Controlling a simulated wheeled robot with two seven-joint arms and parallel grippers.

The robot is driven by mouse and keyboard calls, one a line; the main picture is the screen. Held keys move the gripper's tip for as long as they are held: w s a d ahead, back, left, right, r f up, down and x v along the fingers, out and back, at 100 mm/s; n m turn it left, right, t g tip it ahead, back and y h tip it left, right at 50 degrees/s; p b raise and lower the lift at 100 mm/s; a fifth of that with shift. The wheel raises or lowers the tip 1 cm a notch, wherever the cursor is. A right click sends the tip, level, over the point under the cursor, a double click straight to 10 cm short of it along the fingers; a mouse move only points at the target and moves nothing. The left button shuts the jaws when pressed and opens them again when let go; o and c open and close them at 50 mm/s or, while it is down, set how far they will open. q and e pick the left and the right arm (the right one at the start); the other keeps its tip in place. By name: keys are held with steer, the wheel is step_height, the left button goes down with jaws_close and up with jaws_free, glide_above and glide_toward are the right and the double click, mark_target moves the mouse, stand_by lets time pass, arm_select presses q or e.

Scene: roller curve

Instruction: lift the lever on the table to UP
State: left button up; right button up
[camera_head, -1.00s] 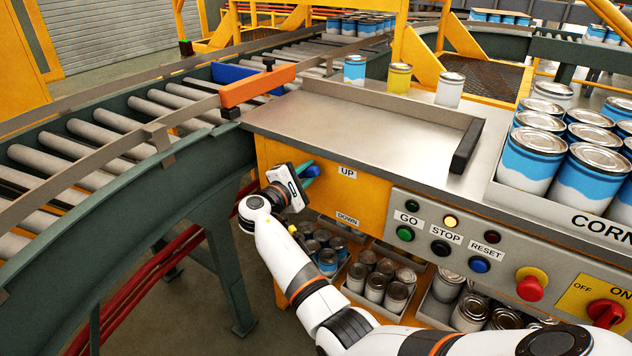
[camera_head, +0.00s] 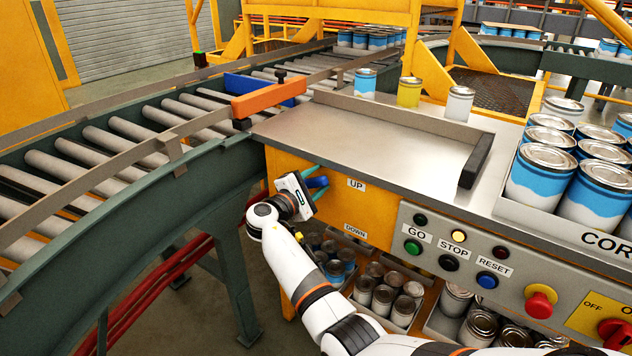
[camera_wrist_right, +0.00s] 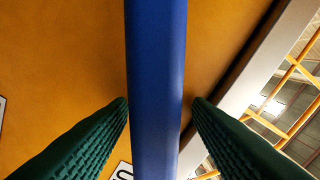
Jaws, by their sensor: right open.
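The lever's blue handle (camera_head: 317,182) stands out from the yellow front panel beside the UP label (camera_head: 356,184), well above the DOWN label (camera_head: 355,230). My right gripper (camera_head: 316,183) is at the handle, under the table's front edge. In the right wrist view the blue bar (camera_wrist_right: 156,80) runs between the two green ridged fingers (camera_wrist_right: 160,112), with a gap visible on the finger at right and the left one close to the bar. The gripper is open around the handle. The lever's pivot is hidden. My left gripper is not in view.
The metal tabletop (camera_head: 370,135) overhangs just above the gripper. The button panel (camera_head: 470,255) is to the right, and the roller conveyor (camera_head: 110,150) to the left. Bins of cans (camera_head: 385,295) sit below. An orange bar (camera_head: 268,97) crosses the conveyor's end.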

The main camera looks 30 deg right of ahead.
steer(key=shift+a, duration=0.1)
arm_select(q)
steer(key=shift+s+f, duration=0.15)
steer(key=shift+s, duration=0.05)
arm_select(e)
steer(key=v, duration=1.1)
steer(key=shift+s+a, duration=0.2)
steer(key=shift+a, duration=0.15)
